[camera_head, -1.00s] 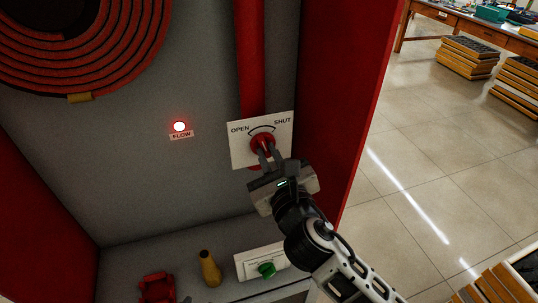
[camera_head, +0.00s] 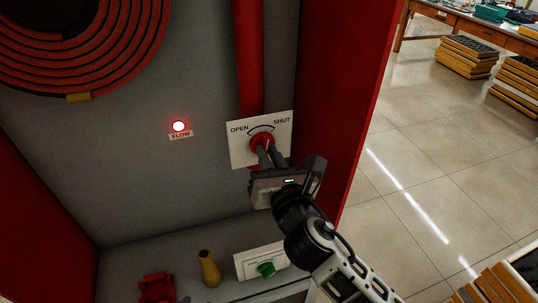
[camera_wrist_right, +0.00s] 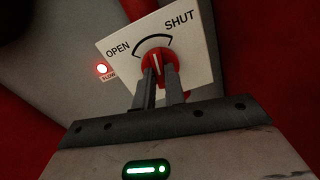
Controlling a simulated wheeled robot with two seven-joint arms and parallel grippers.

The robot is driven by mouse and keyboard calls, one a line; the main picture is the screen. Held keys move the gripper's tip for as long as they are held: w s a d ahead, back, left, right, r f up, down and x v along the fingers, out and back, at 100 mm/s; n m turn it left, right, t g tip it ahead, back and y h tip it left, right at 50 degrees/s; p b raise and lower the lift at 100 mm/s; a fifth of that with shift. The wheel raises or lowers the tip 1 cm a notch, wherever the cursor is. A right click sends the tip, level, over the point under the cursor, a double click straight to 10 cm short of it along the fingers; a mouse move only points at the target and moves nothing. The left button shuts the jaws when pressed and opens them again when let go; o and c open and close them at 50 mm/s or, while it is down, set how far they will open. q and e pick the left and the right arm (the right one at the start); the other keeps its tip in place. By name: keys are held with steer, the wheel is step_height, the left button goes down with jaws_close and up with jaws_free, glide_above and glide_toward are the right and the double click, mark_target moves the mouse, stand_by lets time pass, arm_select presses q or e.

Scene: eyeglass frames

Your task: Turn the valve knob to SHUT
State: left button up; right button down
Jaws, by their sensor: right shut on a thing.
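The red valve knob (camera_head: 262,140) sits on a white plate (camera_head: 240,152) marked OPEN at left and SHUT at right, with a curved line between them. My right gripper (camera_head: 264,156) is shut on the knob from below, its fingers covering the lower part. In the right wrist view, the fingers (camera_wrist_right: 158,78) grip the knob (camera_wrist_right: 171,62), and its pale pointer line stands between the two words. The FLOW light (camera_head: 179,126) is lit. My left gripper is not in view.
A red pipe (camera_head: 250,60) runs down to the plate, and a red cabinet wall (camera_head: 335,100) stands close at right. A coiled red hose (camera_head: 110,60) hangs upper left. Below are a brass nozzle (camera_head: 209,268), a red fitting (camera_head: 157,287) and a green knob (camera_head: 266,269).

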steer(key=m, duration=0.6)
steer(key=shift+m, duration=0.3)
stand_by(0.5)
steer(key=c, duration=1.5)
jaws_free()
steer(key=shift+o, duration=0.2)
